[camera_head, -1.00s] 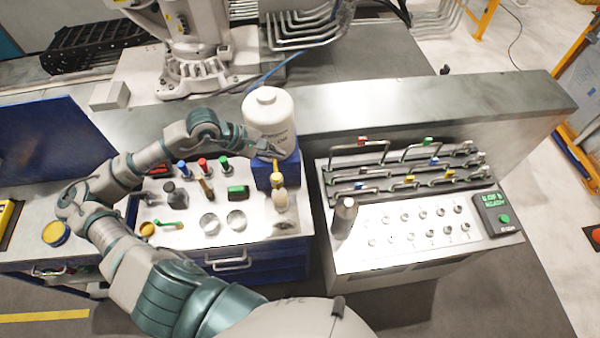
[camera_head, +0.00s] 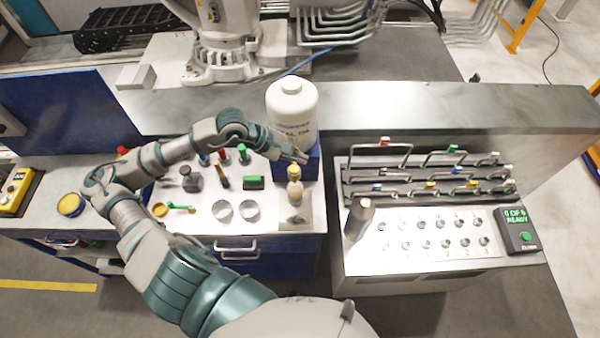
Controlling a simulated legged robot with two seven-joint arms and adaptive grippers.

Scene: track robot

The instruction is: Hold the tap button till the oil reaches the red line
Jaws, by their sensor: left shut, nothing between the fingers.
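A white oil bottle (camera_head: 292,112) stands upright on a blue stand (camera_head: 312,166). A yellow tap (camera_head: 293,171) sticks out at the front of the stand. A small pale container (camera_head: 295,190) is below the tap. The red line and the oil level are too small to tell. My left gripper (camera_head: 300,158) is shut and empty, at the front of the bottle's base, just above the tap. It partly hides the tap's top, so I cannot tell whether it touches the button. My right gripper is not in view.
Two round metal cups (camera_head: 236,211), a green block (camera_head: 254,183) and several small tools lie on the workbench left of the tap. A panel (camera_head: 440,230) with handles and a small display (camera_head: 517,230) stands to the right, with a metal cylinder (camera_head: 359,217) at its near-left corner.

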